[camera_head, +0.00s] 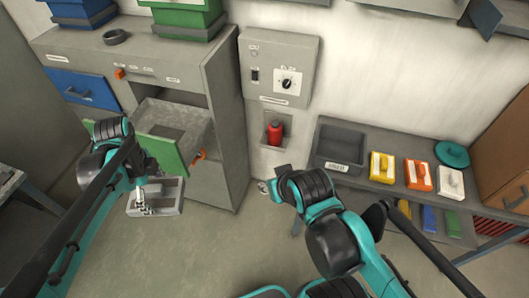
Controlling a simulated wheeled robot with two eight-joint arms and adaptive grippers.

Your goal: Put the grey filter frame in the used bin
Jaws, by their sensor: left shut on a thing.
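The grey filter frame (177,197) hangs in front of the open drawer at the left. My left gripper (143,205) is shut on its left part and holds it above the floor. The used bin (340,144) looks to be the dark grey open bin with a white label on the bench at the right; its label is too small to read surely. No item shows inside it. My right gripper (264,187) is mostly hidden behind my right wrist, left of and below the bin; its jaws are unclear.
The open drawer (180,122) with a green front sticks out of the grey cabinet (225,110). Yellow (381,167), orange (418,176) and white (450,183) items line the bench right of the bin. Open floor lies between cabinet and bench.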

